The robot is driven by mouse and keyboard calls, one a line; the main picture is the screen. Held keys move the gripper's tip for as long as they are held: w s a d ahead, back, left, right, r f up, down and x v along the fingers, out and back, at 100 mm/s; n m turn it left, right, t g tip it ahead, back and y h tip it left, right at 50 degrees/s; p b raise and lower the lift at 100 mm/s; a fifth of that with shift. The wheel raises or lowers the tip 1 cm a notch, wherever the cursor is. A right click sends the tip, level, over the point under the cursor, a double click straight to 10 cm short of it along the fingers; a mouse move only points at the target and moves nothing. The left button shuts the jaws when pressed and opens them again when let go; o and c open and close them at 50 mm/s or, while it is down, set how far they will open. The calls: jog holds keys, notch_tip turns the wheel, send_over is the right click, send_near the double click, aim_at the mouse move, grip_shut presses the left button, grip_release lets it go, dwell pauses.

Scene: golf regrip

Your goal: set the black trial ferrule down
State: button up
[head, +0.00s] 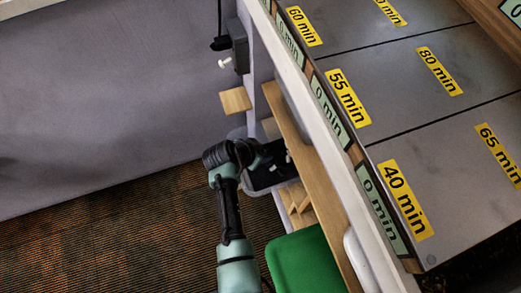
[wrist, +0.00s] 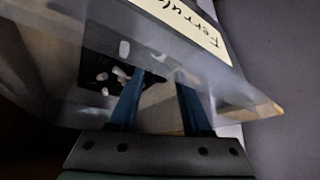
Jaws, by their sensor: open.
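My gripper (wrist: 158,82) is open, its two blue fingers reaching into a translucent bin (wrist: 45,85) in the wrist view. The bin bears a cream label (wrist: 190,22) whose visible letters read "Ferrul". Several small pale pieces (wrist: 103,77) lie on the bin's dark floor, left of the fingers. A small dark shape shows near the left fingertip, but I cannot tell whether it is the black trial ferrule. In the head view my wrist is over the dark bin (head: 262,180), and the fingertips are hidden or too small to make out.
A long wooden shelf edge (head: 308,165) runs close right of the bin in the head view. A wooden block (head: 235,101) is beyond it, and a green panel (head: 303,262) is nearer. Grey bays with yellow minute labels (head: 405,199) fill the right. Carpet (head: 120,230) is clear at left.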

jog(key=shift+r, duration=0.1)
jog(key=shift+s+a+r+p, duration=0.1)
jog(key=shift+r+p, duration=0.2)
jog(key=p+v, duration=0.4)
jog(key=v, duration=0.7)
jog(key=shift+r, duration=0.2)
jog(key=shift+a, duration=0.1)
